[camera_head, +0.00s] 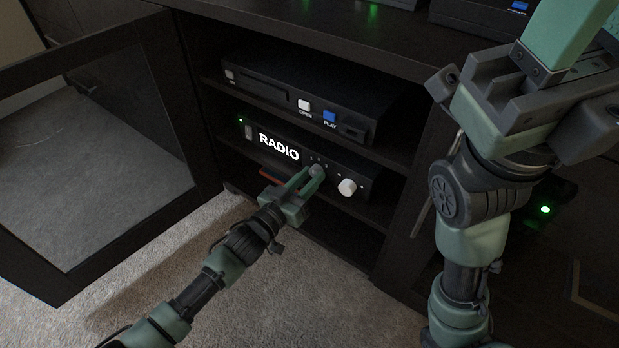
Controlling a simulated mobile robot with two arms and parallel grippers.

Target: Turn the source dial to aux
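The black receiver (273,148) sits on a shelf of the dark cabinet, and its lit display reads RADIO. The grey source dial (316,169) is right of the display, with small marks above it too small to read. My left gripper (315,174) is at this dial, its two green fingers reaching to either side of it. I cannot tell whether they press on the dial, and they hide part of it. My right gripper (568,40) is large and close at the upper right, cut off by the frame edge; its fingertips are hidden.
A white knob (347,187) is just right of the source dial. A disc player (300,92) with OPEN and PLAY buttons is on the shelf above. The glass cabinet door (95,150) stands open at the left. Carpet (250,290) is clear in front.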

